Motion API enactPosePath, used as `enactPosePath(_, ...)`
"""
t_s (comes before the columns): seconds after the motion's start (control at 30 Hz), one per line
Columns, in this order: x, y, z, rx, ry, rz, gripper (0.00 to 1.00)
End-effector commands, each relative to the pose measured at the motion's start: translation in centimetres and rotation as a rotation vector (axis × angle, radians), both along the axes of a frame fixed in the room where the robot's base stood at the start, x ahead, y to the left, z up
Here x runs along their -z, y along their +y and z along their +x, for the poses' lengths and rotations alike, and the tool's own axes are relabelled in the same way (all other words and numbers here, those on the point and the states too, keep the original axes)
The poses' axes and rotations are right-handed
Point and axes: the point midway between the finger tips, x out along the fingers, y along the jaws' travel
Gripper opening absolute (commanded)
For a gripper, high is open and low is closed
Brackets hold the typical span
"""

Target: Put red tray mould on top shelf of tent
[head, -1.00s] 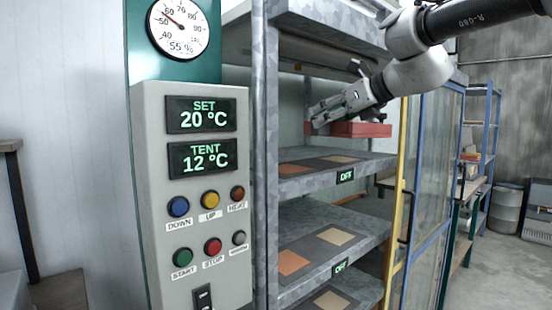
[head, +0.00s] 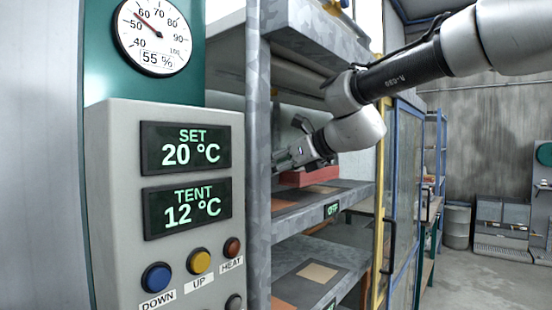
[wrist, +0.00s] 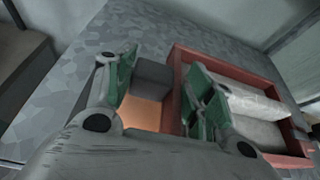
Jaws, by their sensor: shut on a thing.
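The red tray mould (head: 310,177) is inside the tent, over its upper visible shelf (head: 290,222). I cannot tell whether it rests on the shelf or hangs just above. In the wrist view the red tray mould (wrist: 174,85) holds pale grey filled forms. My gripper (head: 287,160) is at the tray's left end. The gripped spot is partly hidden by the fingers.
A control panel (head: 165,275) with buttons stands at the left, close to the tent's grey post (head: 258,120). An open glazed door (head: 405,200) with a blue frame is on the right. A lower shelf (head: 350,235) is below. Open floor lies at the far right.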

Motion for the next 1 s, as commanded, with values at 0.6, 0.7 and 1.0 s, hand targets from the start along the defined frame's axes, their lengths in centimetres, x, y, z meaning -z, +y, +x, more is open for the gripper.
enactPosePath(0.6, 4.3, 0.0, 0.1, 0.001, -0.008, 0.0, 0.1)
enactPosePath(0.7, 4.3, 0.0, 0.1, 0.001, -0.008, 0.0, 0.1)
enactPosePath(1.0, 4.8, 0.0, 0.0, 0.0, -0.001, 0.0, 0.75)
